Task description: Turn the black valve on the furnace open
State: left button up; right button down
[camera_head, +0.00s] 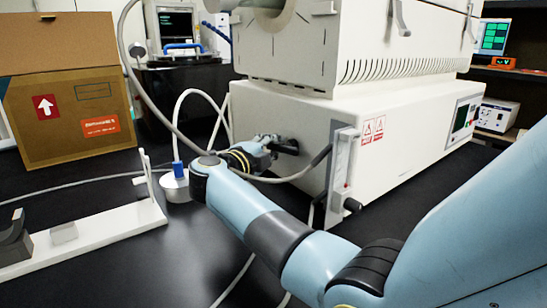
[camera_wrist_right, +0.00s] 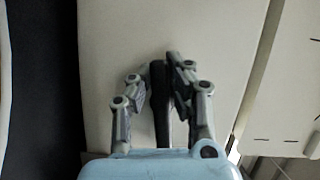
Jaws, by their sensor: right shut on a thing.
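The white furnace (camera_head: 400,125) stands on the black table at the centre and right. The black valve (camera_head: 287,146) sits on the left end face of its lower box. My right gripper (camera_head: 272,140) reaches that face from the front left, partly hidden behind my wrist. In the right wrist view the valve's dark handle (camera_wrist_right: 160,98) lies between the two fingers of my right gripper (camera_wrist_right: 162,85), and the gripper is shut on it. The handle runs lengthwise between the fingers. My left gripper is not in view.
A flow meter with a black knob (camera_head: 352,204) is fixed to the furnace's near corner, beside my right arm. A grey hose (camera_head: 300,175) loops by the wrist. A white stand (camera_head: 90,240) and a cardboard box (camera_head: 70,115) are at left.

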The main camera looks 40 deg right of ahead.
jog(key=shift+r+m+h+b, duration=0.3)
jog(key=shift+m+b, duration=0.3)
jog(key=shift+m, duration=0.2)
jog(key=shift+r, duration=0.1)
jog(key=c, duration=1.2)
grip_release()
jog(key=shift+c, duration=0.2)
jog(key=shift+a, duration=0.2)
jog(key=v, duration=0.7)
